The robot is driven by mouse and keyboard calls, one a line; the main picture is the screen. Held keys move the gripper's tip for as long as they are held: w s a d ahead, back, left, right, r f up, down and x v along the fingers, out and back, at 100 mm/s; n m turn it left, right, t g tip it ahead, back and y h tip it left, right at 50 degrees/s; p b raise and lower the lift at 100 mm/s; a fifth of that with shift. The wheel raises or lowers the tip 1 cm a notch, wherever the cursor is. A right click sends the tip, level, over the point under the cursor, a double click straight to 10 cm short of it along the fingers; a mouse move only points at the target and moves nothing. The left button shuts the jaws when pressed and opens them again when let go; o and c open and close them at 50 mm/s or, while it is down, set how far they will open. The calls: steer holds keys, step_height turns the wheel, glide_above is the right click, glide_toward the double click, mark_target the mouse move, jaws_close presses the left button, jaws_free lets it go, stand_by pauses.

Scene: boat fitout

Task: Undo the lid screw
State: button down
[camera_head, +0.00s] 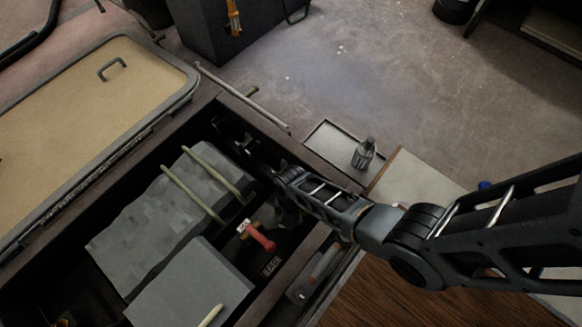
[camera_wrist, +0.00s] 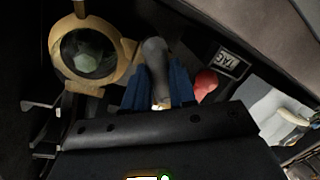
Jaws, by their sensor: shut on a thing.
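A round brass strainer body (camera_wrist: 128,50) with a clear glass lid (camera_wrist: 88,53) stands in the dark bay in the wrist view. My gripper (camera_wrist: 157,82) is just right of it, its two blue fingers closed on a grey, round-ended piece (camera_wrist: 155,52). This piece lies beside the brass lug at the rim; I cannot tell for sure whether it is the lid screw or whether it touches the lug. In the head view my gripper (camera_head: 286,183) reaches down into the bay and hides most of the strainer.
Grey blocks (camera_head: 180,215) fill the bay's left.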

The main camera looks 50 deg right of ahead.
steer(key=n, duration=0.5)
steer(key=shift+n+g+h, duration=0.3)
steer(key=shift+h, duration=0.1)
steer(key=n+h, duration=0.1)
steer(key=n, duration=0.3)
steer(key=shift+a+n+p, duration=0.15)
steer(key=shift+n+p, duration=0.15)
steer(key=shift+n, duration=0.1)
steer(key=c, duration=0.9)
jaws_free()
steer(key=r+p, duration=0.1)
steer(key=r, duration=0.1)
steer(key=w+r+p, duration=0.1)
steer(key=r+p, duration=0.1)
steer(key=r, duration=0.1)
steer(key=r+p, duration=0.1)
steer(key=r, duration=0.1)
steer(key=shift+w+r, duration=0.3)
steer(key=shift+r, duration=0.05)
